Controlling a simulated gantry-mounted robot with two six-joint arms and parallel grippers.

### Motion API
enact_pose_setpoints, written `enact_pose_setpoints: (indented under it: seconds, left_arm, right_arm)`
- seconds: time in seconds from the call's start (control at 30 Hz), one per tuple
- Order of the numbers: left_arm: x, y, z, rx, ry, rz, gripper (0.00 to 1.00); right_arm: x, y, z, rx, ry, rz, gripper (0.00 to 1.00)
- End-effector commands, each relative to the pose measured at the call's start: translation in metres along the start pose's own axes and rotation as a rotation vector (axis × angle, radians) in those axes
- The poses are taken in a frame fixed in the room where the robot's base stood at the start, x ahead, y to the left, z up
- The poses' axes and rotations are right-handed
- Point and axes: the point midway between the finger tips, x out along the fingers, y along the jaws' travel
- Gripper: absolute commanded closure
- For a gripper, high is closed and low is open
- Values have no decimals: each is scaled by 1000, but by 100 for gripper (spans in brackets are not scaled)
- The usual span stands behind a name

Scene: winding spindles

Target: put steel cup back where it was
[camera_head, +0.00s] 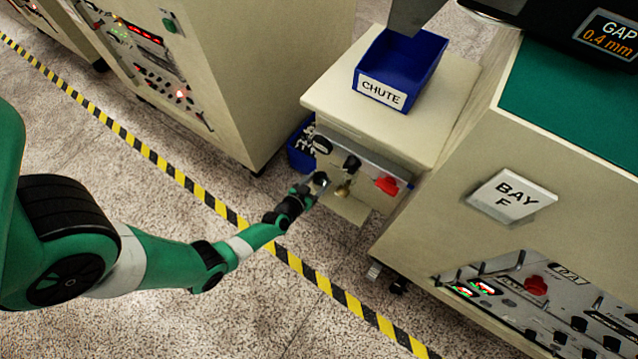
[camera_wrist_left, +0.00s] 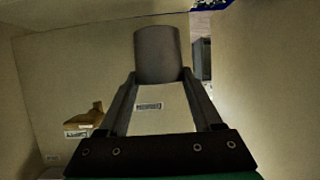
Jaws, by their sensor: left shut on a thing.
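My left gripper (camera_head: 314,186) reaches in front of the small stand's control panel. In the left wrist view, its two fingers (camera_wrist_left: 165,98) are shut on a dark grey cylinder, which I take as the steel cup (camera_wrist_left: 157,55). The cup looks upright from the wrist, just beyond the fingertips. In the head view the cup is too small and covered by the gripper to make out clearly. My right gripper is not in view.
A blue bin labelled CHUTE (camera_head: 405,68) stands on the cream stand (camera_head: 450,90). The panel has a red knob (camera_head: 387,186) and black knobs. Another blue bin (camera_head: 299,158) is left of the stand. The BAY F machine (camera_head: 560,165) is at right. Open floor (camera_head: 215,325) lies in front.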

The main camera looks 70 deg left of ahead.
Motion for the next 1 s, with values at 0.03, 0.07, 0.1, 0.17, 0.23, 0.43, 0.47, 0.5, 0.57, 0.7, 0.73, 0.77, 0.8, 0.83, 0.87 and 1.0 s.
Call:
enact_pose_setpoints:
  seconds: [0.03, 0.07, 0.1, 0.17, 0.23, 0.43, 0.47, 0.5, 0.57, 0.7, 0.73, 0.77, 0.8, 0.83, 0.87, 1.0]
  left_arm:
    - [6, 0, 16, -1, -1, 0, 100]
    - [8, 0, 22, 0, -1, 1, 100]
    - [11, 0, 28, 0, 0, 1, 100]
    - [14, 0, 33, 1, 1, 1, 100]
    - [15, 0, 32, 0, 0, 0, 100]
    - [13, 0, 29, 0, -1, 0, 100]
    - [14, 0, 30, 0, -1, -1, 100]
    - [14, 0, 31, 2, -3, -2, 100]
    - [14, 0, 32, 2, -3, -2, 30]
    - [14, 0, 32, 1, -3, -2, 5]
    - [14, 0, 32, 1, -3, -2, 4]
    - [14, 0, 32, 1, -3, -2, 4]
    - [14, 0, 32, 1, -3, -2, 4]
    - [14, 0, 32, 1, -2, -2, 4]
    - [14, 0, 32, 1, -2, -2, 4]
    - [14, 0, 32, 1, -2, -2, 4]
  right_arm:
    - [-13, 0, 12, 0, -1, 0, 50]
    - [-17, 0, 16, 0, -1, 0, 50]
    - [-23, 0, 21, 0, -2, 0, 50]
    - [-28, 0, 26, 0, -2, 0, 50]
    - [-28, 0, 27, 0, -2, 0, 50]
    - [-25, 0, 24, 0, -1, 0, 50]
    - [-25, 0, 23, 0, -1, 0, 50]
    - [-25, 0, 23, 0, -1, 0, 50]
    - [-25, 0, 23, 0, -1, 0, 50]
    - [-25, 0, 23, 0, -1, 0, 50]
    - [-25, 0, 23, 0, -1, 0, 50]
    - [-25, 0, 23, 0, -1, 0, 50]
    - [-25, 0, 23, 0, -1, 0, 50]
    - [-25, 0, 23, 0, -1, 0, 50]
    - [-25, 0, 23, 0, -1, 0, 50]
    - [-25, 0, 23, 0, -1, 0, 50]
